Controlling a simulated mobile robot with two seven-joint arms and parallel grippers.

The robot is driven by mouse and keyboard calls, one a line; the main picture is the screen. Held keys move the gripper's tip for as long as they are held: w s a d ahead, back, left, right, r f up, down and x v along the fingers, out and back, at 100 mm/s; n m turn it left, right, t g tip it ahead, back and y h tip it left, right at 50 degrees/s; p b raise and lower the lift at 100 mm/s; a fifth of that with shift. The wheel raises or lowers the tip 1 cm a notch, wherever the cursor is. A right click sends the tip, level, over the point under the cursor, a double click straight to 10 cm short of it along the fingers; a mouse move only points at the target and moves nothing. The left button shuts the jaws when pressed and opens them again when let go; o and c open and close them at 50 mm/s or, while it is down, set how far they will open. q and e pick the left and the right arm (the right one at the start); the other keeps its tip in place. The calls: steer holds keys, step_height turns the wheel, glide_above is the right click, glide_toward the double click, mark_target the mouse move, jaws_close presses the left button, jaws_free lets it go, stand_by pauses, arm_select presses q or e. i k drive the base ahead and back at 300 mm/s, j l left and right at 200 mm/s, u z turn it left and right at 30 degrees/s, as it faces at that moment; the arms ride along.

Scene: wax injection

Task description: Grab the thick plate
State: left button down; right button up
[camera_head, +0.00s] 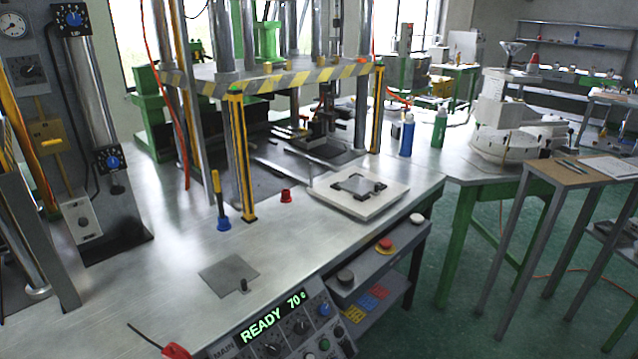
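A thick off-white square slab (327,194) lies flat on the metal table, right of centre. A smaller grey metal plate (359,185) with dark corner pieces sits on top of it. A flat grey square plate (222,272) lies nearer the front of the table, with a small dark peg (243,285) at its front edge. I cannot tell for certain which one is the thick plate. Neither of my grippers shows in this view.
A press with yellow-black striped edges (290,76) stands behind the slab. A blue-based screwdriver-like tool (222,212) and a red knob (286,196) stand on the table. A control panel (290,330) reading READY 70 is at the front.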

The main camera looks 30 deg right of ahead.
mark_target(358, 185)
steer(key=l+u, duration=0.25)
steer(key=l, duration=0.2)
steer(key=l+u, duration=0.3)
steer(key=l, duration=0.15)
steer(key=l+u, duration=0.15)
steer(key=l, duration=0.3)
steer(key=k+l+u, duration=0.15)
steer(key=l, duration=0.3)
steer(key=k+l, duration=0.1)
steer(key=l, duration=0.35)
steer(key=l+u, duration=0.1)
steer(key=l, duration=0.4)
steer(key=k+l, duration=0.15)
steer(key=l, duration=0.3)
steer(key=k+l+u, duration=0.1)
steer(key=l, duration=0.35)
